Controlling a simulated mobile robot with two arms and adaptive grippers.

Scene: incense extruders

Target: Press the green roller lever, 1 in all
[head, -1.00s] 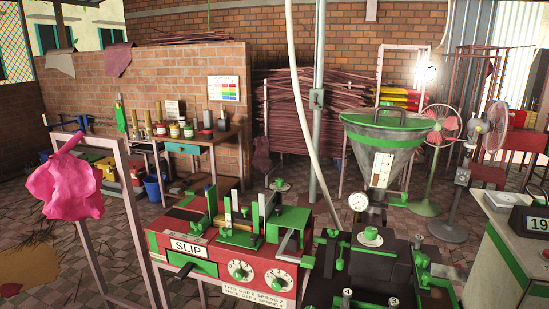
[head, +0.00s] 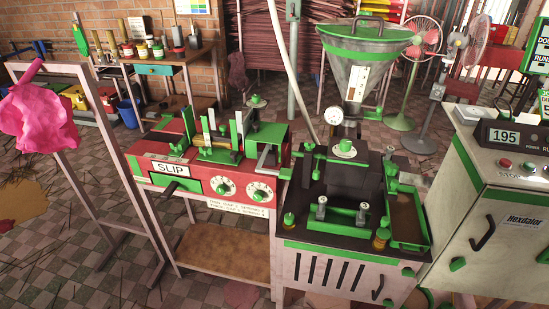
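Neither of my grippers shows in the head view. A red machine marked SLIP (head: 215,192) stands at the centre left, with green rollers, blocks and knobs on top and a black handle at its front. To its right a dark extruder machine (head: 318,180) carries a steel hopper (head: 362,75) with a green rim and several green fittings. I cannot tell for sure which small green part is the roller lever.
A grey control cabinet (head: 510,225) with a 195 display (head: 503,136) stands at the right. A frame with pink cloth (head: 35,110) stands at the left. Behind are a workbench (head: 160,68) and fans (head: 416,45). Tiled floor (head: 95,185) is open at the front left.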

